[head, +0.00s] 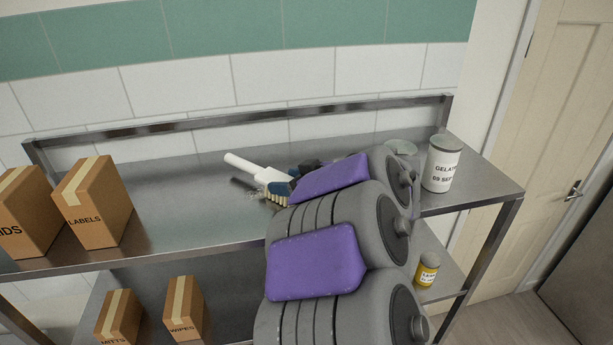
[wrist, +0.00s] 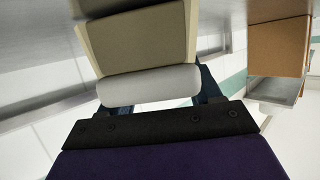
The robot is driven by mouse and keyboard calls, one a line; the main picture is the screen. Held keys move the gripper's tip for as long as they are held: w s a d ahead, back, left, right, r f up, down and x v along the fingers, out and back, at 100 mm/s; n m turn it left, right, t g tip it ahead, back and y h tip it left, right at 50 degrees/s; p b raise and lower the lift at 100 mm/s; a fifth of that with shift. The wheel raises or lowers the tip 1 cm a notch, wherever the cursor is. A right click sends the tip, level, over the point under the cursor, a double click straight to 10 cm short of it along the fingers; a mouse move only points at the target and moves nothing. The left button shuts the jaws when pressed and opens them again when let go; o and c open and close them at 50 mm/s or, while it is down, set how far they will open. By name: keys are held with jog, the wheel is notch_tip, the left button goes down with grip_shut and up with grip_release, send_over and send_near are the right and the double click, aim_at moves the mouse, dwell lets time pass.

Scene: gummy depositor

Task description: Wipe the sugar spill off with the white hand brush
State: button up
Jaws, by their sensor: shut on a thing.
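The white hand brush (head: 244,165) is held at the steel shelf top, its white handle pointing to the back left and its cream bristles (head: 277,189) facing down toward the front. My gripper (head: 287,183) is shut on the brush, with its dark blue fingers around it. In the wrist view the white brush body (wrist: 150,86) lies between the two fingers, with the cream bristle block (wrist: 135,42) beyond it. The bristles are at or just above the steel surface; I cannot tell if they touch.
Cardboard boxes, one marked LABELS (head: 92,203), stand at the left of the steel shelf (head: 180,200). A white gelatin tub (head: 441,163) stands at the right end. A rail (head: 235,122) runs along the back. A yellow-labelled jar (head: 427,269) is on the lower shelf.

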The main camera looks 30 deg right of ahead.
jog(key=a, duration=0.2)
jog(key=w+a, duration=0.1)
jog(key=a, duration=0.5)
jog(key=shift+w+a+f, duration=0.1)
jog(key=shift+w+f, duration=0.05)
jog(key=shift+w, duration=0.2)
jog(key=shift+d, duration=1.5)
jog(key=shift+w+a, duration=0.1)
jog(key=shift+a, duration=0.1)
jog(key=a, duration=0.2)
jog(key=w+a, duration=0.1)
jog(key=a, duration=0.2)
jog(key=shift+w+a, duration=0.1)
jog(key=shift+a, duration=0.15)
jog(key=shift+a+r, duration=0.25)
jog(key=shift+a, duration=0.3)
jog(key=shift+s+d+f, duration=0.1)
jog(key=shift+s+d, duration=0.4)
jog(key=shift+d, duration=0.4)
jog(key=shift+s+d+f, duration=0.1)
jog(key=shift+s+d, duration=0.4)
jog(key=shift+d, duration=0.4)
jog(key=shift+s+a, duration=0.2)
jog(key=shift+a, duration=0.1)
jog(key=shift+s+d, duration=0.1)
jog(key=shift+d, duration=0.05)
